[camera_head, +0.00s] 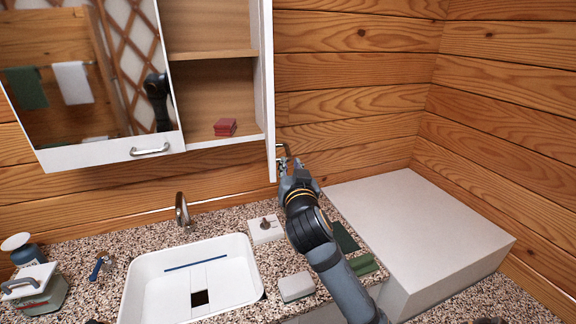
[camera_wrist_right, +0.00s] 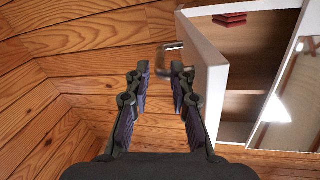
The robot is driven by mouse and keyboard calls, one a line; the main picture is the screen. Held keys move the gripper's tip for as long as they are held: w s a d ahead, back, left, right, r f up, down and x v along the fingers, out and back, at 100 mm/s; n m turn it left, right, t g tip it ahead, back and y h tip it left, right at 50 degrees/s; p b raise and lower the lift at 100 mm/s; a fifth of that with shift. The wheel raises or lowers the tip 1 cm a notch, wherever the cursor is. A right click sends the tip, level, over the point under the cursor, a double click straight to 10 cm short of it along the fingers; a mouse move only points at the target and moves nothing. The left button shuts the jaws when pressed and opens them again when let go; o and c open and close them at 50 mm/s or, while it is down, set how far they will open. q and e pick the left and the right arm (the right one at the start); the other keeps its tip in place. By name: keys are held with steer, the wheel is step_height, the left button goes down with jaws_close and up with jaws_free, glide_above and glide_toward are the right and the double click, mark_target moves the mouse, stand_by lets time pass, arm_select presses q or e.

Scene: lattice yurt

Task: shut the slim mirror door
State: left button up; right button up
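The slim mirror door (camera_head: 266,85) stands open at the right side of the wall cabinet, seen nearly edge-on in the head view. In the right wrist view the slim mirror door (camera_wrist_right: 207,62) shows as a white panel, with its metal bar handle (camera_wrist_right: 171,57) on the near face. My right gripper (camera_head: 287,164) is at the door's lower end, by the handle (camera_head: 283,149). In the wrist view my right gripper (camera_wrist_right: 161,68) is open, with the handle between or just beyond its fingertips; contact cannot be told.
A wide mirror door (camera_head: 85,75) covers the cabinet's left part. A red stack (camera_head: 225,127) sits on the open cabinet's bottom shelf. Below are a sink (camera_head: 235,290), a faucet (camera_head: 182,210) and a soap dish (camera_head: 265,229). A pale block (camera_head: 430,230) stands at right.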

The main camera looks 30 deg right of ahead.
mark_target(289, 152)
steer(key=x, duration=0.3)
steer(key=p+x, duration=0.1)
steer(key=shift+w+d+r, duration=0.1)
steer(key=shift+d+r, duration=0.1)
steer(key=shift+r, duration=0.15)
steer(key=shift+w+d+f, duration=0.1)
steer(key=shift+w, duration=0.35)
steer(key=shift+c, duration=0.4)
jaws_close()
